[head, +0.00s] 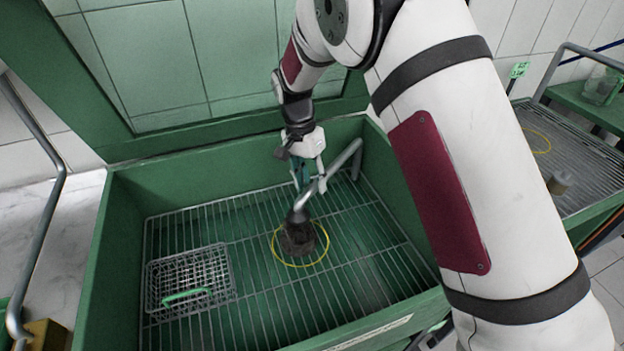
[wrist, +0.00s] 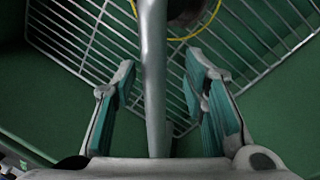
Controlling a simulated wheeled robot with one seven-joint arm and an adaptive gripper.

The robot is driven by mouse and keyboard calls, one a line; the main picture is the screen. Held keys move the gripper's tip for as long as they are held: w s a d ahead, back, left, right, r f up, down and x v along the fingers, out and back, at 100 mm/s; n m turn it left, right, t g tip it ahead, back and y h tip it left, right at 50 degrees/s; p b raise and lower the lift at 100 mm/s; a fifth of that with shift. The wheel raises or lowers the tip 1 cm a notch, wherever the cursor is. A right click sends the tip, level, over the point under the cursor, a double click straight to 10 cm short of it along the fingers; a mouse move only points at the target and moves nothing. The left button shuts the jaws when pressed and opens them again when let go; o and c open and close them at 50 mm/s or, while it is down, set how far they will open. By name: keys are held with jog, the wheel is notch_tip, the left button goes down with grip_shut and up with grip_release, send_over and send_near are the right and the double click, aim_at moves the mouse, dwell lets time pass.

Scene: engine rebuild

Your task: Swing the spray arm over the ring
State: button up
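The spray arm (head: 331,176) is a grey bent pipe that comes from the back right of the green wash tub. Its lower end, with a dark head, is over or very near the yellow ring (head: 274,247) on the rack. A dark brown part (head: 297,240) stands inside the ring, partly covered by that end. My gripper (head: 303,178) is at the pipe, above the rack. In the wrist view my gripper (wrist: 160,85) is open, and the spray arm's pipe (wrist: 153,75) runs between its teal-padded fingers with a gap on both sides. The ring (wrist: 205,25) shows only in part.
A wire basket (head: 190,280) with a green handle sits on the rack at the left. The tub's walls (head: 120,250) and raised lid surround the work. Bare rack (head: 370,275) lies right of the ring.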

jog(key=shift+d, duration=0.1)
jog(key=shift+s+d+r+p, duration=0.1)
jog(key=shift+s+d+p, duration=0.2)
jog(key=s+d+n+t+p, duration=0.2)
jog(key=d+n+p, duration=0.75)
jog(key=d, duration=1.15)
jog(key=s+r+b, duration=0.2)
jog(key=s+r, duration=0.1)
jog(key=r, duration=0.7)
jog(key=s+a+r+b, duration=0.1)
jog(key=s+r+b, duration=0.1)
jog(key=r, duration=0.9)
jog(key=shift+s+n+t, duration=0.4)
jog(key=shift+s+n, duration=0.05)
jog(key=shift+s, duration=0.15)
jog(key=shift+a, duration=0.1)
